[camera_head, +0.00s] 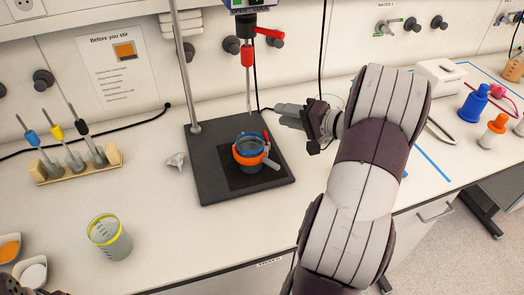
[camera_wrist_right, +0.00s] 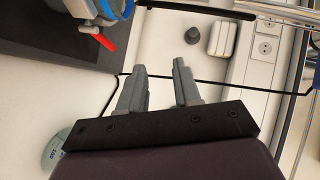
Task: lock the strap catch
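A beaker (camera_head: 247,166) with a blue rim stands on the dark stand base, under the stirrer shaft. An orange strap (camera_head: 243,158) goes around it. A small red lever (camera_head: 266,140) and a grey piece (camera_head: 271,163) sit on the strap's right side. The red lever also shows at the top left of the wrist view (camera_wrist_right: 106,42). Whether the catch is closed is too small to tell. My right gripper (camera_head: 291,116) is right of the beaker, apart from it. In the wrist view its fingers (camera_wrist_right: 158,88) are spread and empty. Only dark parts, likely my left arm's, show at the lower left corner.
The stand base (camera_head: 214,185) carries a rod (camera_head: 184,70) and a stirrer with a red chuck (camera_head: 247,56). A yellow-rimmed beaker (camera_head: 110,238), a pipette rack (camera_head: 80,167) and two dishes (camera_head: 31,274) are left. Blue (camera_head: 474,104) and orange (camera_head: 493,130) bottles stand right.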

